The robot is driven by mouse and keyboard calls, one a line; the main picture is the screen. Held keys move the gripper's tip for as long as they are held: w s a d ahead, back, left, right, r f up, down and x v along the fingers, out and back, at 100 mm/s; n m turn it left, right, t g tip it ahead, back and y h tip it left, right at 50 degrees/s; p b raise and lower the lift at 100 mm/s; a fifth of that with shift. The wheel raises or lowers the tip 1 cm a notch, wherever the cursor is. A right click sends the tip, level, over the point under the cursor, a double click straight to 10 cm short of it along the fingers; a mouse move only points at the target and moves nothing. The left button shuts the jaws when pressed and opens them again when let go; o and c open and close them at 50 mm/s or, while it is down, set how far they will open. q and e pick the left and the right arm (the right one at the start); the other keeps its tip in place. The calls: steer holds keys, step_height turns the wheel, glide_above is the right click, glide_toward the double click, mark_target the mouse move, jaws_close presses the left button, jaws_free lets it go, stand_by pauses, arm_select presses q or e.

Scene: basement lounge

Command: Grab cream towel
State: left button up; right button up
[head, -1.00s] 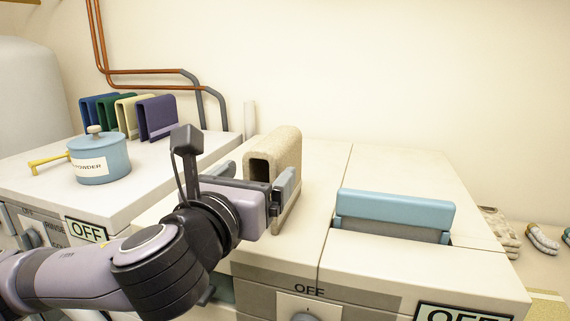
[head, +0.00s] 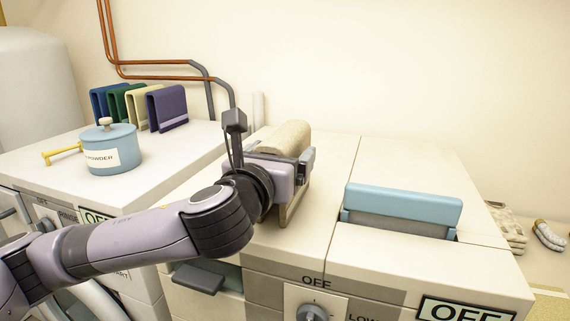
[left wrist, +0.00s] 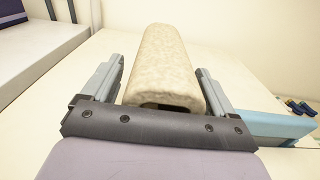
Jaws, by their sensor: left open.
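A folded cream towel (head: 288,137) stands on the top of the middle machine, arched like an upside-down U. It also fills the centre of the left wrist view (left wrist: 163,62). My left gripper (head: 282,158) is open, with one finger on each side of the towel. In the left wrist view, the fingers (left wrist: 160,78) straddle its near end, with a small gap visible on both sides. My gripper hides most of the towel's lower front in the head view. My right gripper is not in view.
Blue, green, pale cream and purple folded cloths (head: 168,108) stand on the left machine behind a blue powder tub (head: 112,150) and a yellow scoop (head: 62,154). A raised blue lid (head: 402,206) lies right of the towel. Gloves (head: 508,228) rest at far right.

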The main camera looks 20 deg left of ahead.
arm_select(q)
steer(key=c, duration=1.2)
steer(key=shift+o, duration=0.2)
steer(key=shift+r, duration=0.1)
